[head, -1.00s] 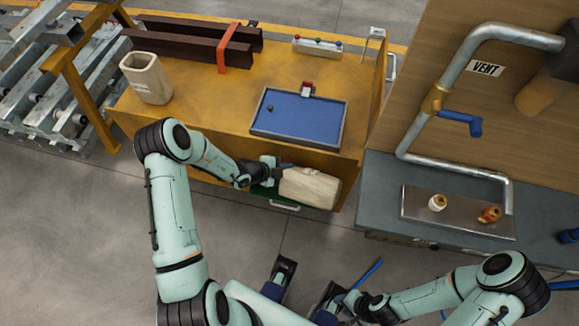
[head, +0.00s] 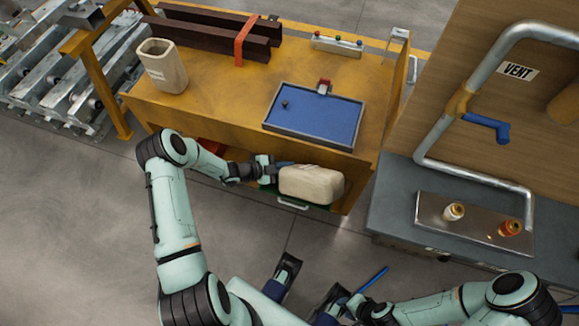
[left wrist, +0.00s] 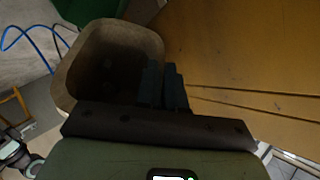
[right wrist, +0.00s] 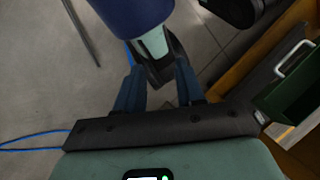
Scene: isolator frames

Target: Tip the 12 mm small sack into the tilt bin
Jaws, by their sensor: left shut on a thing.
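My left gripper (head: 268,168) is shut on the wall of a beige small sack (head: 312,184). The sack lies over on its side at the bench front, above a green tilt bin (head: 293,204) with a pale handle. The bin also shows in the right wrist view (right wrist: 285,102); the sack hides most of it in the head view. In the left wrist view the sack's open mouth (left wrist: 100,70) shows a dark inside, with the fingers (left wrist: 163,88) at its wall. I cannot read its size. My right gripper (right wrist: 158,90) is open and empty, low in front of the bench.
Another beige sack (head: 163,65) stands upright on the yellow bench (head: 225,95). A blue tray (head: 315,113) with a small dark piece lies right of it. Brown beams (head: 215,38) lie behind. A grey bench (head: 400,215) with pipework is at right. A red bin (head: 212,147) shows below the bench top.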

